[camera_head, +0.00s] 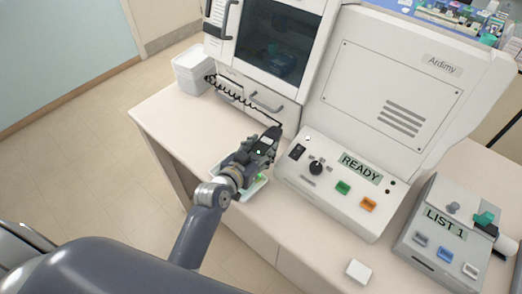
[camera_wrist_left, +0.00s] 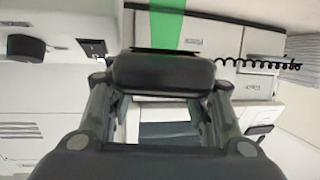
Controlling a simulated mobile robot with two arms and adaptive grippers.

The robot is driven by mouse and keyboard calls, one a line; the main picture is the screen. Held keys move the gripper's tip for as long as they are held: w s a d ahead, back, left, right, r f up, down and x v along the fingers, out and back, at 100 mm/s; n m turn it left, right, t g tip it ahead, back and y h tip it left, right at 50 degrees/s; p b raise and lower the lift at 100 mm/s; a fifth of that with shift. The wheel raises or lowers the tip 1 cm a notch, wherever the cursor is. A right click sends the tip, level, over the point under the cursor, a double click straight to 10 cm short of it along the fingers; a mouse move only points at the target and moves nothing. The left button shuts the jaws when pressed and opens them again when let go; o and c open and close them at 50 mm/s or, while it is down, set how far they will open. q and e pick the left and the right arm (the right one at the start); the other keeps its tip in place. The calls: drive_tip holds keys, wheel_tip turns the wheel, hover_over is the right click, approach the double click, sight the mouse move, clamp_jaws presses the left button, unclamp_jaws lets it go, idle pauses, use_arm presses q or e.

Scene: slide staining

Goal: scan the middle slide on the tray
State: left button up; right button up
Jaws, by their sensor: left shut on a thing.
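My left gripper (camera_head: 257,152) is shut on a black handheld scanner (camera_head: 268,140), held above the bench left of the READY machine. A coiled black cord (camera_head: 236,96) runs toward it from the cabinet. In the left wrist view the scanner (camera_wrist_left: 163,72) lies across between the fingers, with a green strip (camera_wrist_left: 166,25) beyond it. A pale tray (camera_head: 257,187) with some green lies under the gripper, mostly covered by it. The slides on it cannot be made out, so I cannot tell which is the middle one. My right gripper is out of view.
The READY machine (camera_head: 335,190) stands close to the right of the gripper. The LIST 1 box (camera_head: 440,232) is farther right. A white block (camera_head: 358,271) lies near the front edge. A white bin (camera_head: 191,70) stands at the back left. The bench's left part (camera_head: 160,113) is clear.

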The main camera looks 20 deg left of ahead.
use_arm(q)
wheel_tip(320, 180, up, 2)
idle(0.4)
